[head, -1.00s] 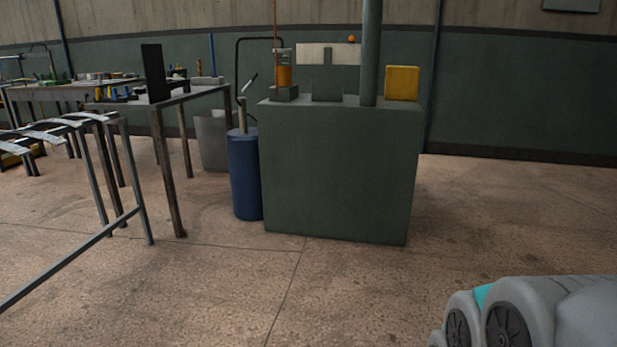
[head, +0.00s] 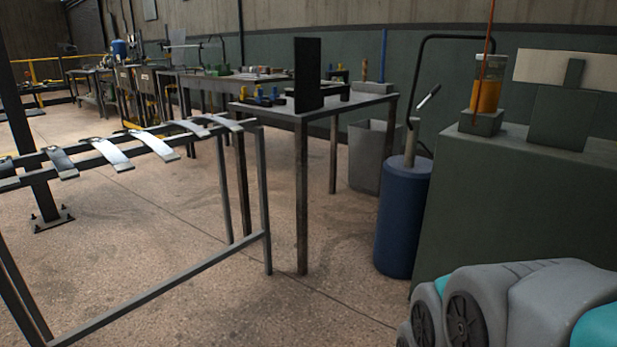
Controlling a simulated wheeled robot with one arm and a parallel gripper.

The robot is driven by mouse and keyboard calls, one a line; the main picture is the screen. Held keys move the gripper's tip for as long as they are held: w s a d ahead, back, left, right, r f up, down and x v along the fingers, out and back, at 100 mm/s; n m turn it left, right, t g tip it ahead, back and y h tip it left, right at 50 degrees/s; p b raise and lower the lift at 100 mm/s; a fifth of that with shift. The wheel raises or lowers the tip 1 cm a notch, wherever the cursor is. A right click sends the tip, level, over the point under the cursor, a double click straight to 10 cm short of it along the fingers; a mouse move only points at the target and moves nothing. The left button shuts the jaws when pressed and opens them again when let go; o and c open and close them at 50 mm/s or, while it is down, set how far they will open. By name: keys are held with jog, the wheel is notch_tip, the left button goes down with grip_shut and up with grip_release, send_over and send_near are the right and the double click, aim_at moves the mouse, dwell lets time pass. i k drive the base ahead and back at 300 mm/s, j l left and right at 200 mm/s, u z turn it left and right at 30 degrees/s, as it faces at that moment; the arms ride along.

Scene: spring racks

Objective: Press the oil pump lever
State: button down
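A blue drum (head: 403,222) stands on the floor right of centre, against the left side of a green cabinet. A grey pump (head: 411,140) rises from its top, with a light-tipped lever (head: 428,97) slanting up to the right. A dark bent pipe or hose (head: 424,62) arches above the drum. A glass vessel of orange fluid (head: 487,88) sits on the cabinet top. My arm's grey and teal links show at the lower right; my gripper is not in view.
The green cabinet (head: 500,195) fills the right side. A metal table (head: 303,118) with an upright black plate stands left of the drum, and a grey bin (head: 372,160) behind. A rack with curved leaf springs (head: 152,146) blocks the left. Floor (head: 330,300) before the drum is clear.

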aim_at(436, 90)
jog(key=i+j+z, duration=0.35)
jog(key=i, duration=0.25)
jog(key=i+j+z, duration=0.35)
jog(key=i, duration=0.2)
jog(key=i+j+z, duration=0.55)
jog(key=j, duration=0.2)
jog(key=i+j+z, duration=0.2)
jog(key=j, duration=0.25)
jog(key=j+z, duration=0.2)
jog(key=j, duration=0.25)
jog(key=i+j+z, duration=0.2)
jog(key=j, duration=0.3)
jog(key=k, duration=0.05)
